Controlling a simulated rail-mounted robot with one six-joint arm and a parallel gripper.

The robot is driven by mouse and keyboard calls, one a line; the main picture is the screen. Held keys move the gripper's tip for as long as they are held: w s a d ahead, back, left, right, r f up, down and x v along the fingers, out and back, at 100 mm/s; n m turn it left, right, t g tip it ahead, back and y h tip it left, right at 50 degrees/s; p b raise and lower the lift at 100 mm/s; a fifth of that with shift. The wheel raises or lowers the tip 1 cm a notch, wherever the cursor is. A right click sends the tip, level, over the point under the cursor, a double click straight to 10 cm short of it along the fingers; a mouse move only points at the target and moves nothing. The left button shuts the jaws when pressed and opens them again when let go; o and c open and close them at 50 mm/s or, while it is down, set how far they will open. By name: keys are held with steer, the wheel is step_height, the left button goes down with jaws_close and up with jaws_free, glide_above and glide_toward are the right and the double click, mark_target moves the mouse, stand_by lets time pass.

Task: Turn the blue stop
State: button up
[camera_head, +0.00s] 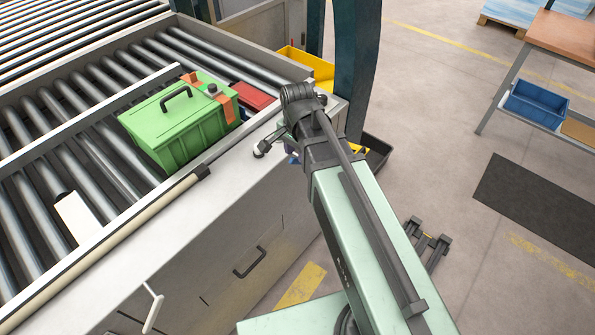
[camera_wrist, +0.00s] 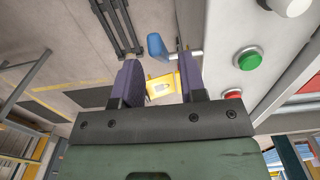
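The blue stop (camera_wrist: 156,46) is a small blue paddle in the wrist view. A thin metal rod runs from it towards the light machine panel at the right. My gripper (camera_wrist: 157,62) is open, with two dark purple fingers pointing at the stop. The stop shows in the gap just beyond the fingertips, and the right finger overlaps the rod. I cannot tell whether they touch. In the head view a small blue bit (camera_head: 293,159) shows beside the machine edge under my wrist; my fingers are mostly hidden there.
A green button (camera_wrist: 248,59) and a red button (camera_wrist: 232,95) sit on the panel close to my right finger. A yellow piece (camera_wrist: 161,87) shows between the fingers. A green case (camera_head: 172,130) stands on the roller conveyor (camera_head: 70,160).

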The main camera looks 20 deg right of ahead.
mark_target(297, 160)
step_height(297, 160, down, 4)
steer(key=shift+f+b, duration=0.25)
steer(key=shift+b, duration=1)
steer(key=shift+r, duration=0.1)
steer(key=shift+r, duration=0.1)
jaws_close()
